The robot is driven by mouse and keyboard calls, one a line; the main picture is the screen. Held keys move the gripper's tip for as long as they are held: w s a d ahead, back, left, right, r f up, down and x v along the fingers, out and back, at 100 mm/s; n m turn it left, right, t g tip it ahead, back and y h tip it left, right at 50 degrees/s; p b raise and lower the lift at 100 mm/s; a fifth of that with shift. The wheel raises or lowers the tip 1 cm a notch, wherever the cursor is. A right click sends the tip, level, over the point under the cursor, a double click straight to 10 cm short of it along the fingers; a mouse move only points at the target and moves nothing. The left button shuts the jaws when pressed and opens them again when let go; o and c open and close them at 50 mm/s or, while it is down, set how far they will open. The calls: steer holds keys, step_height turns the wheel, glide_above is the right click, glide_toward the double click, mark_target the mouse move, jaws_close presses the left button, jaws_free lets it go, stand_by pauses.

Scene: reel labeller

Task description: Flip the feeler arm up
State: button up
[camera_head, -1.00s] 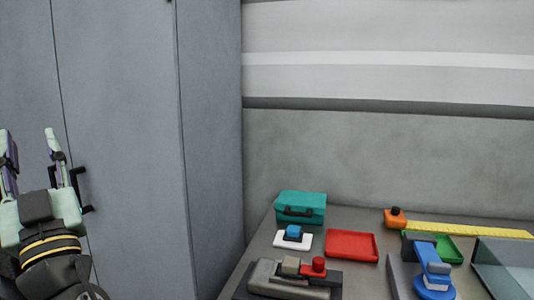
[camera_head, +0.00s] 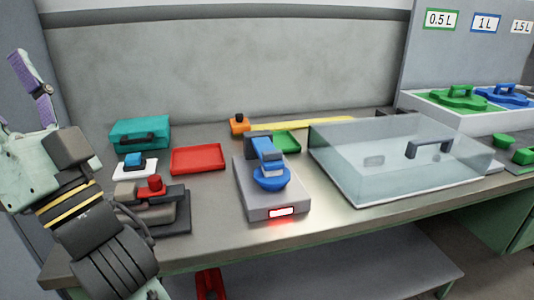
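A grey box-shaped device (camera_head: 271,203) with a lit red-and-white panel on its front stands near the middle of the table. On top of it are a round blue part (camera_head: 271,180) and a blue arm-like piece (camera_head: 264,149) joined to a dark grey block behind. The blue piece may be the feeler arm; it appears to lean down over the round part, but its exact pose is hard to tell. My gripper (camera_head: 31,85) is at the far left, pointing up and away from the device. No held object shows.
A grey fixture with a red knob (camera_head: 155,185) sits beside my arm. A red tray (camera_head: 198,159), teal case (camera_head: 140,134), white pad with blue block (camera_head: 134,167), orange tape measure (camera_head: 240,126) and green tray (camera_head: 286,142) surround the device. A large clear cover (camera_head: 380,170) stands right.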

steer(key=w+d+f+m+t+h+b, duration=0.1)
steer(key=w+d+f+m+t+h, duration=0.1)
steer(key=w+d+m+t+h, duration=0.25)
steer(key=w+d+f+m+t+h+b, duration=0.1)
steer(key=w+f+m+t+h, duration=0.15)
steer(key=w+m, duration=0.35)
steer(key=m+g+h+b, duration=0.45)
steer(key=m+h, duration=0.95)
steer(key=m, duration=1.5)
glide_toward(273, 154)
steer(key=f+t+b, duration=0.1)
steer(key=t+b, duration=0.1)
steer(key=w+b, duration=0.1)
steer(key=w+a, duration=0.1)
steer(key=w+f+b, duration=0.1)
steer(key=w, duration=0.1)
steer(key=shift+w+a+f+b, duration=0.1)
steer(key=shift+a+b, duration=0.2)
steer(key=shift+a, duration=0.1)
steer(key=x, duration=0.6)
steer(key=shift+w+d+r+p, duration=0.1)
steer(key=shift+r+p, duration=0.2)
steer(key=shift+r, duration=0.05)
steer(key=shift+c, duration=0.6)
